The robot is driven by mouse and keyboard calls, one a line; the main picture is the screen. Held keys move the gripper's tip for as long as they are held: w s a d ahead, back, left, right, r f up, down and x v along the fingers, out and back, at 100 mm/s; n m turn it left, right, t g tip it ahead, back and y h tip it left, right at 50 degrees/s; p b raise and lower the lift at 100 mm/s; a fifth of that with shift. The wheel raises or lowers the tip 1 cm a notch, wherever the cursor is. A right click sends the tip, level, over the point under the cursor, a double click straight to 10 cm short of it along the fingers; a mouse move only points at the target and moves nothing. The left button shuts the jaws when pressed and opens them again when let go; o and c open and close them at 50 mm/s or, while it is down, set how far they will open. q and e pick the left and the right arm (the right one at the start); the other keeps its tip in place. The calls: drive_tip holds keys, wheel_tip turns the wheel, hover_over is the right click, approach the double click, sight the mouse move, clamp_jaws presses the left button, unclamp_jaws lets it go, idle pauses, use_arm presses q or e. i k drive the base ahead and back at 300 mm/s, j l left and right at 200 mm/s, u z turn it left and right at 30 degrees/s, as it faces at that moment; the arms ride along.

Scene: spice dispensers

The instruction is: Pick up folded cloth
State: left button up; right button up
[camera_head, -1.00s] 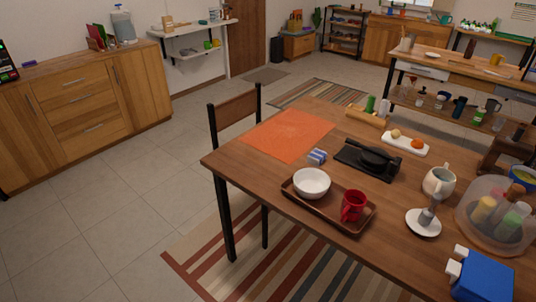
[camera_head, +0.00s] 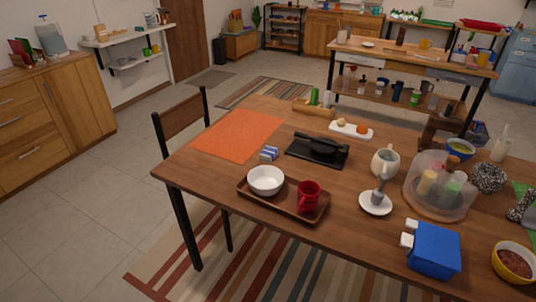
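No clearly recognisable folded cloth shows. A small blue-and-white block (camera_head: 269,153) lies on the wooden table (camera_head: 340,216) at the near edge of the flat orange mat (camera_head: 237,135); it could be a folded cloth, but it is too small to tell. A black-and-white patterned item (camera_head: 521,207) is cut off at the right edge, beside a green patch (camera_head: 520,190); I cannot tell what it is. Neither of my grippers is in view.
A brown tray (camera_head: 257,200) holds a white bowl (camera_head: 265,180) and a red mug (camera_head: 308,194). A black press-like item (camera_head: 317,149), a clear dome (camera_head: 440,190), a blue box (camera_head: 433,250) and a yellow bowl (camera_head: 513,262) stand on the table. A chair (camera_head: 184,118) stands at its left.

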sight(269, 153)
drive_tip(key=i+j, duration=0.35)
drive_tip(key=j, duration=0.15)
drive_tip(key=i+j+u, duration=0.1)
drive_tip(key=i+j, duration=0.25)
drive_tip(key=j, duration=0.1)
